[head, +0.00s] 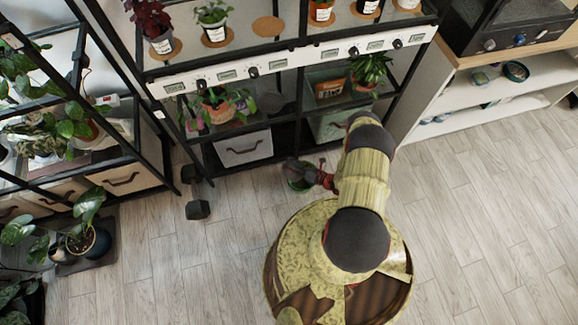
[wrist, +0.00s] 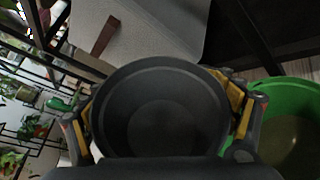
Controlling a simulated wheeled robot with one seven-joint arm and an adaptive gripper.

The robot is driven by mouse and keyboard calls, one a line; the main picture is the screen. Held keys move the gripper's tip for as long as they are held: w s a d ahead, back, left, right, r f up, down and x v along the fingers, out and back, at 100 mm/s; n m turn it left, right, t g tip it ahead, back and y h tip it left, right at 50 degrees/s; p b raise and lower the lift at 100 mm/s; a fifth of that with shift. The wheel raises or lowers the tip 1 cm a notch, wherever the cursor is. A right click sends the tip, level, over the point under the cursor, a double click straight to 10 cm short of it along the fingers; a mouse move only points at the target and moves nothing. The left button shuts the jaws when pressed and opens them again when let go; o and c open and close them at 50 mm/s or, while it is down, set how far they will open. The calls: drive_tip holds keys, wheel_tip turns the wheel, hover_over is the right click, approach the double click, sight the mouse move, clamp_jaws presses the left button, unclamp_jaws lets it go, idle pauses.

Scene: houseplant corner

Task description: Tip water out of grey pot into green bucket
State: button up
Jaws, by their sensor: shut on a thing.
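The grey pot (wrist: 155,75) fills the middle of the wrist view, its round mouth facing the camera. My gripper (wrist: 165,118) is shut on it, with one yellow-and-black finger on each side. The pot's inside is dark, and I cannot tell whether water is in it. The green bucket (wrist: 268,95) is to the right of the pot in the wrist view, with a dull olive-brown inside. In the head view the bucket (head: 299,186) stands on the floor before the shelf, partly hidden by my gripper and the small dark pot.
A black metal shelf (head: 300,135) with potted plants stands right behind the bucket. A grey fabric bin (head: 243,148) sits in its lower bay, and a dark dumbbell-like object (head: 198,209) lies at left. Wood floor is clear at right.

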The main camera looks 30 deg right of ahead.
drive_tip(key=shift+s+a+n, duration=0.15)
drive_tip(key=shift+s+n, duration=0.05)
drive_tip(key=shift+n, duration=0.1)
drive_tip(key=f+n+h, duration=0.2)
drive_tip(key=shift+a+f+n, duration=0.2)
drive_tip(key=shift+a+n, duration=0.05)
drive_tip(key=shift+n, duration=0.15)
drive_tip(key=n+h, duration=0.2)
drive_tip(key=n, duration=0.1)
drive_tip(key=shift+d+f, duration=0.2)
drive_tip(key=shift+f, duration=0.1)
drive_tip(key=shift+d+r+h, duration=0.15)
drive_tip(key=shift+r+h, duration=0.1)
drive_tip(key=shift+h, duration=0.05)
drive_tip(key=shift+r+p, duration=1.05)
drive_tip(key=shift+r, duration=0.2)
